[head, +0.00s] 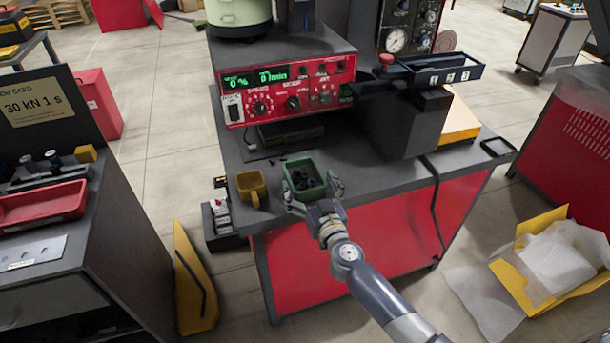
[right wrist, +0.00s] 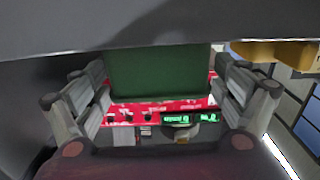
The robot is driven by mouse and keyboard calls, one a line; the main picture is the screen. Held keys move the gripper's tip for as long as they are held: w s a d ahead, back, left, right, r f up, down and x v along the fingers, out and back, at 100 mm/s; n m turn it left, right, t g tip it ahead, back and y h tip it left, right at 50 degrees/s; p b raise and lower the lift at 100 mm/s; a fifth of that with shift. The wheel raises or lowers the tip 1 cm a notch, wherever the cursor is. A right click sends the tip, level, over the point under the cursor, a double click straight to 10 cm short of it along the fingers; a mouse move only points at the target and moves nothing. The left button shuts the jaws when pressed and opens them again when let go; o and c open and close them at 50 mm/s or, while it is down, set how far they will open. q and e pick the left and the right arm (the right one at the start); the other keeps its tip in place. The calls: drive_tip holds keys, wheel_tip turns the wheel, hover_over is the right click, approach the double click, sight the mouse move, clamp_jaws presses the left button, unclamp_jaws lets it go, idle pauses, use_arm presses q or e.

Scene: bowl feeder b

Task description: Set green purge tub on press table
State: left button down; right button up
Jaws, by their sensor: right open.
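The green purge tub (head: 291,192) holds dark lumps and is at the front edge of the dark-topped press table (head: 370,182). I cannot tell for sure whether its base touches the top. My right gripper (head: 313,192) comes from the front with one finger on each side of the tub, and its jaws are open. In the right wrist view the green tub wall (right wrist: 155,76) fills the space between the open fingers (right wrist: 160,100), with small gaps at the sides. My left gripper is not in view.
A yellow cup (head: 252,188) stands just left of the tub. Behind are the red control box (head: 290,88) with green displays and a dark press block (head: 408,122). A black tray (head: 440,72) juts out above. Small dark bits lie on the table behind the tub.

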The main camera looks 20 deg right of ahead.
drive_tip(key=s, duration=0.8)
drive_tip(key=shift+s+d+p, duration=0.15)
drive_tip(key=shift+s+p, duration=0.1)
drive_tip(key=shift+p, duration=0.1)
drive_tip(key=s+f+n+g, duration=0.1)
drive_tip(key=s+f+g, duration=0.3)
drive_tip(key=f, duration=0.8)
drive_tip(key=s+f+n+g+y, duration=0.1)
drive_tip(key=s+f+g, duration=0.1)
drive_tip(key=s+f, duration=0.7)
drive_tip(key=s+f+g, duration=0.2)
drive_tip(key=s+f, duration=0.1)
drive_tip(key=f, duration=1.1)
drive_tip(key=s+d+f+g, duration=0.1)
drive_tip(key=s+f+g, duration=0.2)
drive_tip(key=s, duration=0.7)
drive_tip(key=s+d+f+g+h, duration=0.1)
drive_tip(key=s+f+g, duration=0.2)
drive_tip(key=s+f, duration=0.4)
drive_tip(key=s+d+f+g, duration=0.2)
drive_tip(key=s+f, duration=0.3)
drive_tip(key=s, duration=0.9)
drive_tip(key=shift+s+f+g+h, duration=0.2)
drive_tip(key=shift+f+g+h, duration=0.1)
drive_tip(key=shift+f+g, duration=0.15)
drive_tip(key=shift+d, duration=0.1)
